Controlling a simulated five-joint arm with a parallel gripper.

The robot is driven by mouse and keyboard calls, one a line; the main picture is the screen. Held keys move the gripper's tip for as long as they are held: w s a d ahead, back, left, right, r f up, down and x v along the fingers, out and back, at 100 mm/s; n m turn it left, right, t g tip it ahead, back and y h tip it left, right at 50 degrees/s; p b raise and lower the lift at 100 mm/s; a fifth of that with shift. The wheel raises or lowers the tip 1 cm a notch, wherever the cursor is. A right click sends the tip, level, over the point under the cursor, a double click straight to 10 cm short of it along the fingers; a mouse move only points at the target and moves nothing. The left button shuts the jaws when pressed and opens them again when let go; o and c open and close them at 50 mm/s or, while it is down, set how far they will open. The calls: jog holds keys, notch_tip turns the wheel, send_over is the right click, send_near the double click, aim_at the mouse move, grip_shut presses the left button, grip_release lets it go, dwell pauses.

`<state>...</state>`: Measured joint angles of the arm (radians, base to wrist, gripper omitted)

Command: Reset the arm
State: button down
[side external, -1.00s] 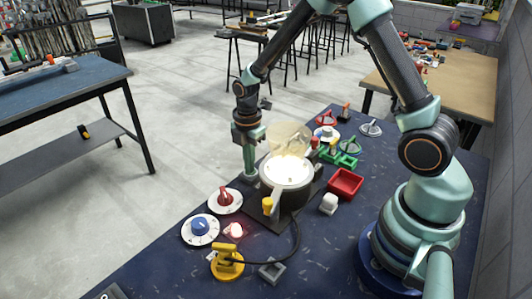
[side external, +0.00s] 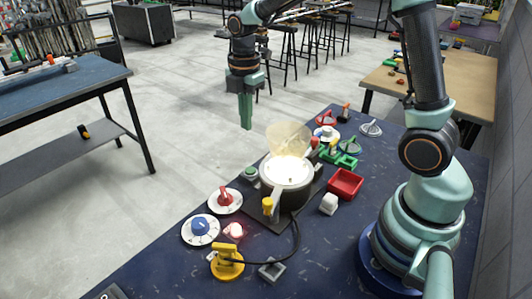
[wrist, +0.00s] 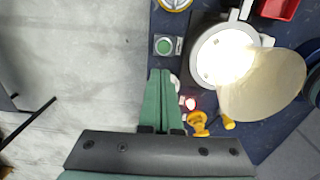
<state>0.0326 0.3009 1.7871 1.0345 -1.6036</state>
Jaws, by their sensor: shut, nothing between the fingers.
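My gripper (side external: 246,124) is shut and empty. It hangs in the air, pointing down, above and beyond the far-left edge of the dark blue work table (side external: 150,262). In the wrist view the two green fingers (wrist: 160,74) lie together with nothing between them. A green round button on a grey box (side external: 250,172) is below the gripper, beside the lit round pot-like device (side external: 287,190); the button also shows in the wrist view (wrist: 167,46). The device's translucent lid (side external: 291,138) stands raised and its inside glows brightly.
A red dial (side external: 224,199), a blue dial (side external: 200,229), a glowing red light (side external: 234,231) and a yellow device (side external: 227,262) lie nearer. A red tray (side external: 345,184), a white block (side external: 328,204) and green parts (side external: 341,160) are to the right. Air around the gripper is clear.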

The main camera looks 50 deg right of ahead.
dwell(0.4)
jog(key=s+r+m+t, duration=0.2)
jog(key=s+r+m, duration=0.2)
jog(key=m, duration=0.5)
jog(key=s+a+r+m+t, duration=0.1)
jog(key=s+r+m+t, duration=0.2)
jog(key=s+m, duration=0.6)
jog(key=shift+s+a+r, duration=0.15)
jog(key=shift+a+r, duration=0.05)
jog(key=shift+r, duration=0.75)
